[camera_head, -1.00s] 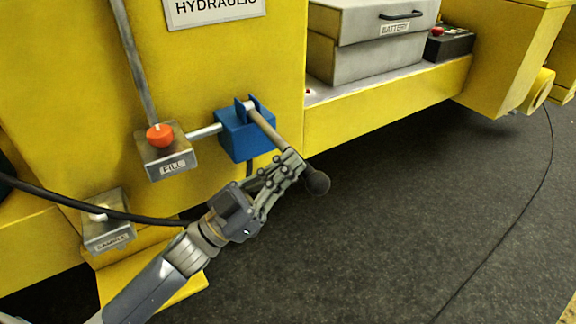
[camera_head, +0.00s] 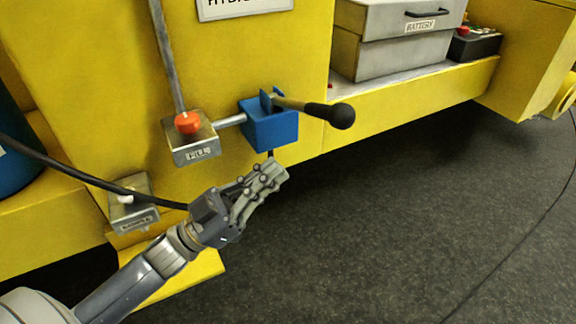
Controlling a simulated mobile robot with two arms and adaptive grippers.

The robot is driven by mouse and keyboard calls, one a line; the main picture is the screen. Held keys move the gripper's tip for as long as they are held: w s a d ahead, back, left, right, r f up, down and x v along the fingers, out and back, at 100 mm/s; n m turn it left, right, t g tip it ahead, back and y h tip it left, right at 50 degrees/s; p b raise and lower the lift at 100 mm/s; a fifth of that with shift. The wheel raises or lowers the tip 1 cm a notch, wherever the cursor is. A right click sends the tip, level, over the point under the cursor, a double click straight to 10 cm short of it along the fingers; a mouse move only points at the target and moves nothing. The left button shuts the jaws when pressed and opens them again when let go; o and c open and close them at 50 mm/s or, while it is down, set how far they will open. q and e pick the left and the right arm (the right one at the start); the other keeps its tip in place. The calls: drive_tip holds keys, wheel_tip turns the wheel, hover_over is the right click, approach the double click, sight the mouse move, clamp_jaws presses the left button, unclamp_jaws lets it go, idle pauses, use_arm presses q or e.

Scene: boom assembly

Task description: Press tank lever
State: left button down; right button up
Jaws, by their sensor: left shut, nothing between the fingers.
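The tank lever (camera_head: 305,106) is a thin rod with a black knob (camera_head: 341,115) at its end. It comes out of a blue block (camera_head: 270,128) on the yellow machine and points right, close to level. My left gripper (camera_head: 278,173) is shut and empty, below the blue block and below the lever, apart from the knob. My right gripper is not in view.
A grey box with a red-orange knob (camera_head: 188,123) sits left of the blue block. A second grey box (camera_head: 133,215) and a black hose (camera_head: 85,181) are lower left. A grey battery box (camera_head: 397,50) stands at the upper right.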

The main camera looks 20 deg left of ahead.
use_arm(q)
drive_tip(key=shift+s+a+f, duration=0.3)
drive_tip(key=shift+s+a, duration=0.05)
drive_tip(key=shift+s, duration=0.2)
idle(1.9)
